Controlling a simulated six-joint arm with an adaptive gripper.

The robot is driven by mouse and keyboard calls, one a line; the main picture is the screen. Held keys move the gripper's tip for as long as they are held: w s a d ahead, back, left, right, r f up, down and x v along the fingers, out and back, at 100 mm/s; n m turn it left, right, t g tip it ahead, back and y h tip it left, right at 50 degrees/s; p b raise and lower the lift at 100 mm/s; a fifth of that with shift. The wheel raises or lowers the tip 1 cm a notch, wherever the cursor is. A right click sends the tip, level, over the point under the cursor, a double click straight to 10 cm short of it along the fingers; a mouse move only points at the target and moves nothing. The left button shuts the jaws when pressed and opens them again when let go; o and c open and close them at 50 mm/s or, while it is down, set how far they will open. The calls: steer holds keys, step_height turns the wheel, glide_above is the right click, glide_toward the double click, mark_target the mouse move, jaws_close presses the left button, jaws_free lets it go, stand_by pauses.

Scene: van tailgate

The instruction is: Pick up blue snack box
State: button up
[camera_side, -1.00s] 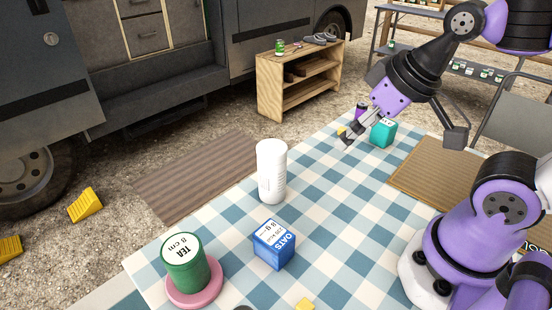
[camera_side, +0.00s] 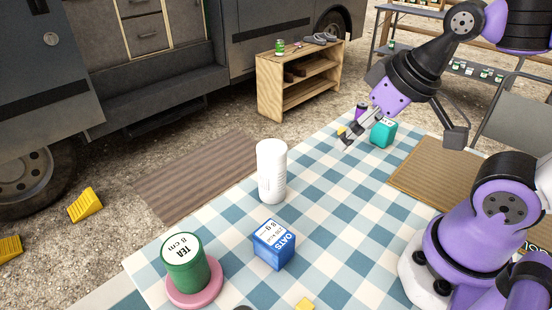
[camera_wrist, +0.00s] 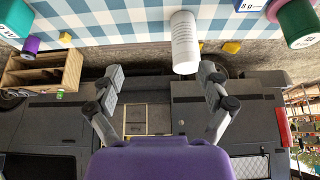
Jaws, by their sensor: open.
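The blue snack box (camera_side: 274,244), labelled OATS, sits upright on the checked tablecloth near the front of the table. Only a part of the blue box (camera_wrist: 250,4) shows at the top edge of the wrist view. My gripper (camera_side: 352,138) is well away from it, above the far end of the table near the teal box. In the wrist view my gripper (camera_wrist: 162,92) has its fingers spread apart with nothing between them.
A white cylinder (camera_side: 271,171) stands behind the blue box. A green TEA tin (camera_side: 185,262) stands on a pink plate (camera_side: 196,294) to its left. A teal box (camera_side: 383,132) and a purple item (camera_side: 361,112) stand at the far end.

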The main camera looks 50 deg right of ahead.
steer(key=g, duration=0.6)
glide_above(274, 235)
steer(key=shift+n, duration=0.3)
steer(key=f, duration=0.5)
steer(key=shift+w+d, duration=0.15)
steer(key=shift+d, duration=0.05)
step_height(274, 235, down, 4)
steer(key=shift+r, duration=0.1)
steer(key=f, duration=0.6)
steer(key=shift+a, duration=0.2)
steer(key=c, duration=1.3)
